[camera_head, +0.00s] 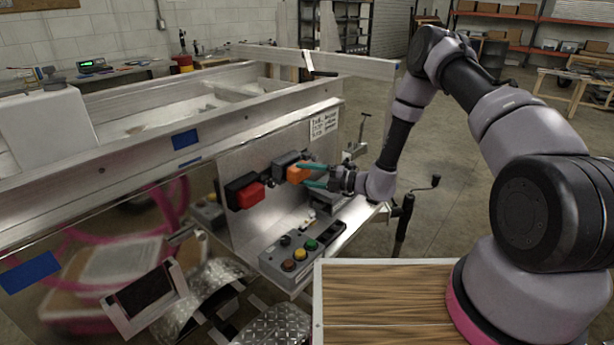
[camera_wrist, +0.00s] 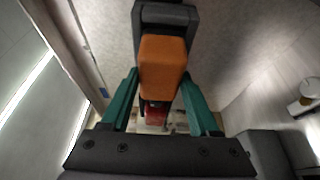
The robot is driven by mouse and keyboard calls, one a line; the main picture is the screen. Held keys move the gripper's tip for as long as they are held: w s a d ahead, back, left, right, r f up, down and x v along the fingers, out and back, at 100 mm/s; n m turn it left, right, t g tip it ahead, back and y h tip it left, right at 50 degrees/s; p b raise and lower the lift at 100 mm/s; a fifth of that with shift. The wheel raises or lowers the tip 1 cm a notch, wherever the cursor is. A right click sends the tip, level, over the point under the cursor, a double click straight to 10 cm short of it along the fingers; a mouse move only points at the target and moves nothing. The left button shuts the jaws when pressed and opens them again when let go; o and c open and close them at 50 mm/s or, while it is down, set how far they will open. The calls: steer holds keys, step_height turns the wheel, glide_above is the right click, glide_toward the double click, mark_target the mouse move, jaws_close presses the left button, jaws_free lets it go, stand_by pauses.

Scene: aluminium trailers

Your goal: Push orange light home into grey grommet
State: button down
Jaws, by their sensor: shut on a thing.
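The orange light (camera_head: 297,174) is a block held at the front of the grey grommet (camera_head: 284,160) on the upright metal panel. In the wrist view the orange light (camera_wrist: 162,68) lies between my green fingers, and its far end meets the dark grey grommet (camera_wrist: 165,17). I cannot tell how deep the light sits in it. My gripper (camera_head: 304,175) is shut on the orange light from the right; it also shows in the wrist view (camera_wrist: 159,80). The light's rear is hidden by the grommet.
A red light (camera_head: 250,196) in a black grommet (camera_head: 236,184) is on the same panel to the left. A box with coloured buttons (camera_head: 292,257) stands on the ledge below. A trailer rail (camera_head: 100,190) runs above. A label (camera_head: 323,124) is on the panel.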

steer(key=shift+w+a, duration=0.7)
steer(key=shift+a, duration=0.25)
steer(key=shift+c, duration=0.2)
jaws_free()
steer(key=shift+d, duration=0.15)
steer(key=v, duration=1)
steer(key=shift+d, duration=0.2)
steer(key=shift+s, duration=0.1)
steer(key=shift+r, duration=0.1)
